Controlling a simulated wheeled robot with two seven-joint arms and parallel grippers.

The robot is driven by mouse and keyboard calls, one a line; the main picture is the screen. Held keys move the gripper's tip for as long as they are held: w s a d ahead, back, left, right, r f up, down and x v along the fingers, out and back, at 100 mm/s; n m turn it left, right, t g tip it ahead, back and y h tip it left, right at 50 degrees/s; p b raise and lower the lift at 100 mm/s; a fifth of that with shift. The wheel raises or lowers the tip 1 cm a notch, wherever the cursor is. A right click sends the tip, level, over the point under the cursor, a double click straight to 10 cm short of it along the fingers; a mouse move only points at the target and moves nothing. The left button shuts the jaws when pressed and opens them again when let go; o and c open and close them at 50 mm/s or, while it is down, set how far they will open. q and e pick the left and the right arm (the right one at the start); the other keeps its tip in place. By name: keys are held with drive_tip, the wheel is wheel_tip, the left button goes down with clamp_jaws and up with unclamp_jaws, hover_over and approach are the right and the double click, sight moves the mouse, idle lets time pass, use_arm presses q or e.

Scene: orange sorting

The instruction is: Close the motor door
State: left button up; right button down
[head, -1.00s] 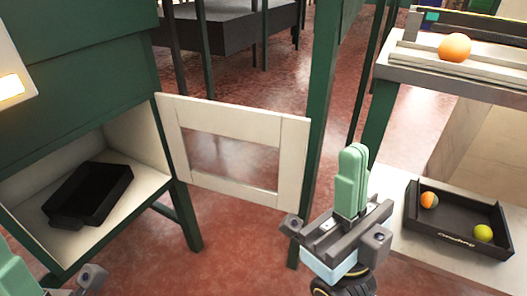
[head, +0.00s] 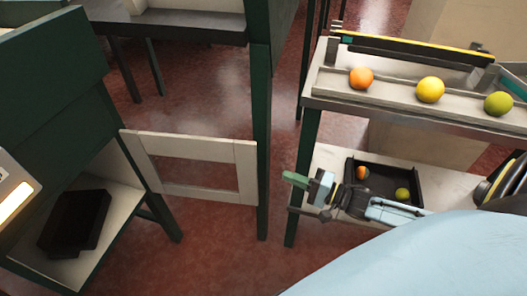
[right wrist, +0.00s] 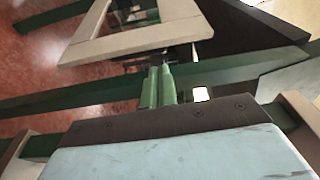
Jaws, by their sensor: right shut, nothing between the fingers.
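The motor door (head: 196,167) is a pale frame with a large window opening. It stands swung open from the green cabinet (head: 62,85), hinged at the right edge of its compartment. A black tray (head: 75,222) lies inside that compartment. My right gripper (head: 293,178) is shut and empty, pointing left, to the right of the door and apart from it in the head view. In the right wrist view its green fingers (right wrist: 157,88) are together, with the pale door frame (right wrist: 135,42) beyond them. My left gripper is not in view.
A green post (head: 261,140) stands between the door's free edge and my right gripper. A shelf (head: 400,110) at the right bears several fruits. A black crate (head: 385,178) with two fruits is on the lower shelf. Red floor is open below the door.

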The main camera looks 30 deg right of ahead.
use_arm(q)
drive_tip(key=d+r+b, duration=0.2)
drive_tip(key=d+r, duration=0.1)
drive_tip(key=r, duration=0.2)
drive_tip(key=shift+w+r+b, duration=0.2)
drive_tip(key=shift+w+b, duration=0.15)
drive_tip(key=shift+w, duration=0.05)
use_arm(e)
drive_tip(key=shift+w+d+x, duration=0.1)
drive_tip(key=shift+d+x, duration=0.1)
drive_tip(key=shift+x, duration=2.2)
drive_tip(key=shift+w+d+x, duration=0.1)
drive_tip(key=shift+d+x, duration=0.05)
drive_tip(key=shift+x, duration=2.2)
drive_tip(key=shift+f, duration=0.2)
